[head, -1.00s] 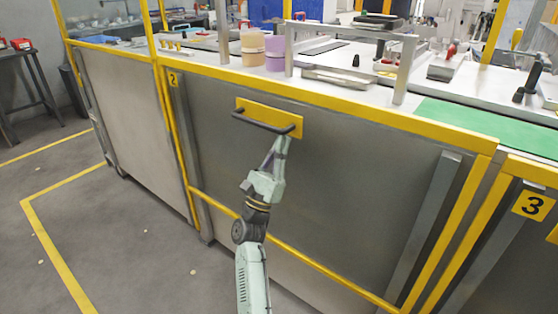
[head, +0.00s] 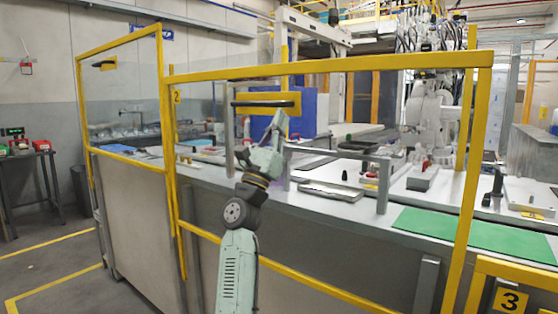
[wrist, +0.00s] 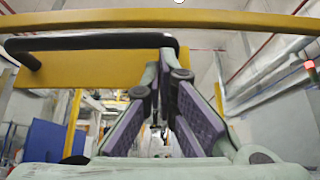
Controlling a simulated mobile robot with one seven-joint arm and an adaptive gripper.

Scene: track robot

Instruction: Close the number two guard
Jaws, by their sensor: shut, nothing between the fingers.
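The number two guard is a clear panel in a yellow frame (head: 330,66), standing raised above the bench front, with the "2" label (head: 176,97) on its left post. Its dark bar handle (head: 262,103) sits on a yellow plate (head: 294,108) near the top rail. My gripper (head: 277,119) is at the right end of the handle, just below it. In the wrist view the fingers (wrist: 166,62) are shut and empty, close to the black handle (wrist: 90,41). I cannot tell whether they touch it. The top rail (wrist: 200,18) crosses above.
Left of it, another guard (head: 120,88) also stands raised. The number three guard (head: 511,301) is low at the right. Behind the panel, the bench holds a green mat (head: 470,233), metal fixtures and a white robot arm (head: 430,115). Grey floor is clear at lower left.

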